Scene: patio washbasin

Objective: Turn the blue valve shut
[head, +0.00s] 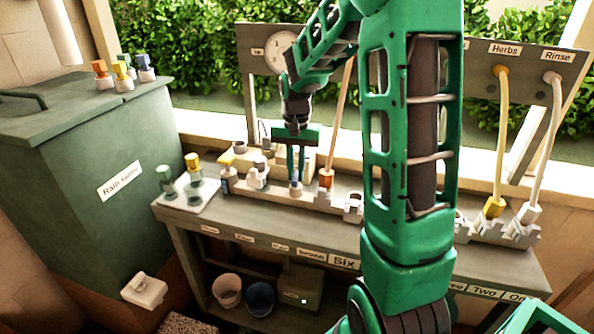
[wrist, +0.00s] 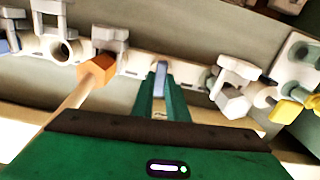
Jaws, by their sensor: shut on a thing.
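The blue valve (head: 295,187) sits on the pale manifold along the back of the bench, left of the orange connector (head: 326,179). My gripper (head: 296,170) reaches down to it from above, with its green fingers on either side. In the wrist view my gripper (wrist: 160,88) is shut on the blue valve's narrow blue-grey handle (wrist: 161,76). The fingers cover part of the handle, and the valve's exact angle is hard to tell.
The orange connector with its hose (wrist: 97,70) is close beside my fingers. A grey-white valve (wrist: 237,80) stands on the other side. A tray (head: 188,206) with coloured fittings is at the bench's left end. A yellow hose (head: 502,130) and white hose (head: 555,140) hang right.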

